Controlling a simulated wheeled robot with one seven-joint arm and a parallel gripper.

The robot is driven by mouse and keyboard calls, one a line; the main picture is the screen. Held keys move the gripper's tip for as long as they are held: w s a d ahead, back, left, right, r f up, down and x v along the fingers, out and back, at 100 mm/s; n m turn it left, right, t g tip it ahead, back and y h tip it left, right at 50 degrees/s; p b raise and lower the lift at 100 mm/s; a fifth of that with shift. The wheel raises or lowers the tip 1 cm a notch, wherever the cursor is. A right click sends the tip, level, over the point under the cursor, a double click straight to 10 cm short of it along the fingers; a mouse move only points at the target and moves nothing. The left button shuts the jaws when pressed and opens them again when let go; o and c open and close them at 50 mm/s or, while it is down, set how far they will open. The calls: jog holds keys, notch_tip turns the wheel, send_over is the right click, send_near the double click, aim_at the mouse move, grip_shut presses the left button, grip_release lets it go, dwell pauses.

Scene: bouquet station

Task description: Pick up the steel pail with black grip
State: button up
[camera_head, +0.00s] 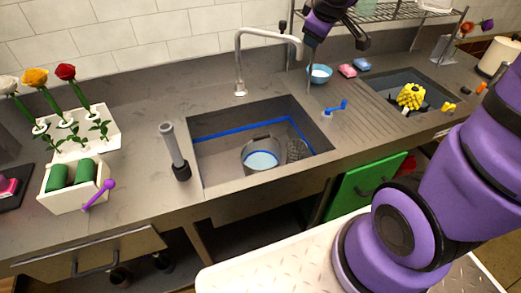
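A grey steel pail (260,158) stands in the sink basin, toward its front. Its inside looks pale blue, and a thin handle arcs over its rim. I cannot make out a black grip on it. The end of my arm with my gripper (316,38) is at the top of the view, right of the tap and well away from the pail. The fingers are small and dark, and I cannot tell whether they are open or shut. Nothing is clearly held.
A grey cylinder (173,147) stands at the left rim. A blue bowl (320,75) sits behind right.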

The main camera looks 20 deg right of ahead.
jog(key=w+a+f+n+y, duration=0.2)
jog(key=w+f+n, duration=0.2)
jog(key=w+f, duration=0.3)
jog(key=n+g+y, duration=0.5)
jog(key=n+g, duration=0.1)
send_near(262, 135)
jog(key=f, duration=0.1)
jog(key=shift+x, duration=5.05)
jog(key=shift+w+a, duration=0.1)
jog(key=shift+c, duration=0.3)
grip_shut()
jog(key=shift+r, duration=0.1)
